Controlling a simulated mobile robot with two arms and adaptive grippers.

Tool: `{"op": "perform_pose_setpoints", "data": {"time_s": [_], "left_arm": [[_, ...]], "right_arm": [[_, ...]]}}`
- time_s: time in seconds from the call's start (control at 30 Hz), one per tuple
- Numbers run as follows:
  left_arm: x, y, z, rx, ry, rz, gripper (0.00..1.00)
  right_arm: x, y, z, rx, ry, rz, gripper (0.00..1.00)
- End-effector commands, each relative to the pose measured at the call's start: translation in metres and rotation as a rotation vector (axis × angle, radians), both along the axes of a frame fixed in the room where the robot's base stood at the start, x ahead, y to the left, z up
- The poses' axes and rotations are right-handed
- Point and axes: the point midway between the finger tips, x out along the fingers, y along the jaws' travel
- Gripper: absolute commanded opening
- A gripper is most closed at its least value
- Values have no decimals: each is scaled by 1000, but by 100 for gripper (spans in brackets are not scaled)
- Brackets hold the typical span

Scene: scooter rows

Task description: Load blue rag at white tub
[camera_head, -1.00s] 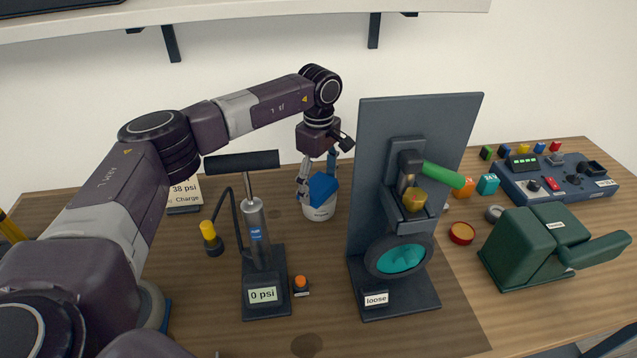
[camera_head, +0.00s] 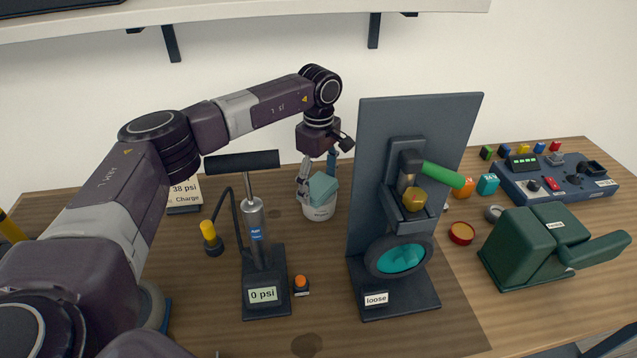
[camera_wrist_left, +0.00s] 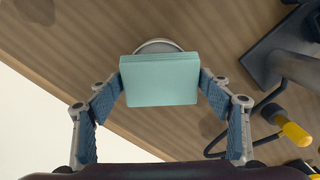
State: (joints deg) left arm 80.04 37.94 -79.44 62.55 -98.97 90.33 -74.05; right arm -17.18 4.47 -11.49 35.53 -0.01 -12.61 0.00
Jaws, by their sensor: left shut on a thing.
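The rag (camera_head: 322,188) is a flat folded block that looks pale teal now, in the head view and in the left wrist view (camera_wrist_left: 160,80). My left gripper (camera_head: 318,184) is shut on it, with a finger on each side in the left wrist view. The rag sits tilted at the mouth of the white tub (camera_head: 319,213), in front of my gripper's fingers. Its lower edge hides part of the tub's opening, so I cannot tell how deep it reaches. In the left wrist view only the tub's rim (camera_wrist_left: 158,44) shows behind the rag. My right gripper is not in view.
A floor pump (camera_head: 258,235) reading 0 psi stands left of the tub. A tall dark panel stand (camera_head: 415,120) with a "loose" label stands close on its right. A small orange button (camera_head: 300,283) is in front. A green vise-like block (camera_head: 530,245) stands farther right.

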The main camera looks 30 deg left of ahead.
Motion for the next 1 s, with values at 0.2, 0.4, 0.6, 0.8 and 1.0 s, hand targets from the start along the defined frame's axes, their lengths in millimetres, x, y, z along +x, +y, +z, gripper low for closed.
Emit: {"op": "perform_pose_setpoints", "data": {"time_s": [0.2,0.4,0.6,0.8,1.0], "left_arm": [[0,0,16,0,1,0,52],[0,0,33,0,-1,0,52],[0,0,49,0,-1,0,52],[0,0,65,0,0,0,52],[0,0,70,0,0,0,52]], "right_arm": [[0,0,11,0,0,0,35],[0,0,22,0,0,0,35],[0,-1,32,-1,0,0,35],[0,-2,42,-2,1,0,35],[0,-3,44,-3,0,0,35]]}}
